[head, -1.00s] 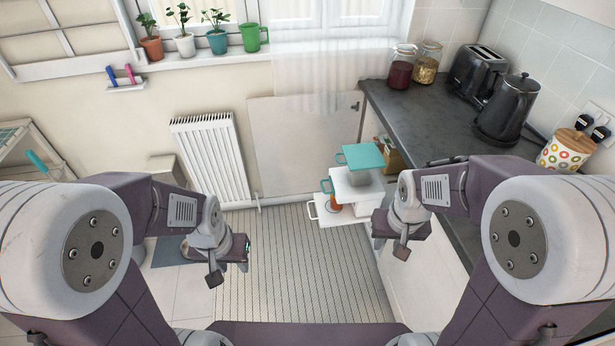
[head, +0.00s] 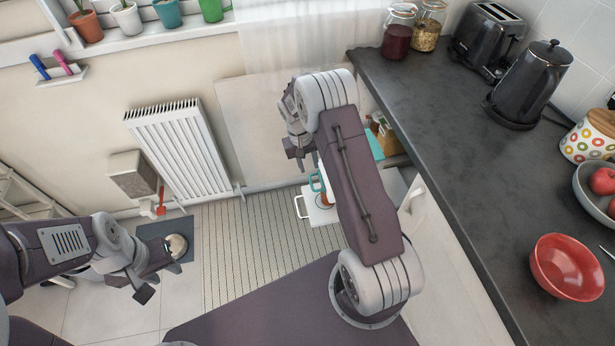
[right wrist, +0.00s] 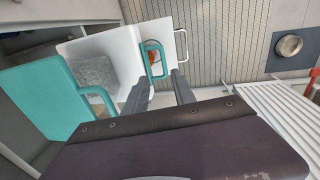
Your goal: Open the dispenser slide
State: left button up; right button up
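Pull-out units stand out under the counter, and I cannot tell which is the dispenser slide. A teal-topped one (right wrist: 42,98) with a teal handle is at the left of the right wrist view; part of it shows in the head view (head: 375,147). A white one (right wrist: 105,50) has a teal loop handle (right wrist: 153,60), also visible in the head view (head: 316,183). A lower white one (head: 322,214) has a white handle (right wrist: 181,45). My right gripper (right wrist: 160,80) is open and empty, its fingertips pointing toward the loop handle. My left gripper (head: 155,275) is open and empty over the floor at left.
The dark counter (head: 440,130) runs along the right with a kettle (head: 532,85), a toaster (head: 487,38) and a red bowl (head: 567,267). A white radiator (head: 185,145) is on the back wall. A grey mat (head: 182,236) with a round object lies on the floor.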

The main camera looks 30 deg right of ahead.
aim_at(311, 183)
jog(key=f, duration=0.8)
jog(key=shift+d+f, duration=0.25)
jog(key=shift+d, duration=0.15)
jog(key=shift+w+f, duration=0.2)
jog(key=shift+f, duration=0.05)
jog(key=shift+a, duration=0.1)
jog(key=shift+c, duration=0.3)
jog(key=shift+s, duration=0.1)
grip_shut()
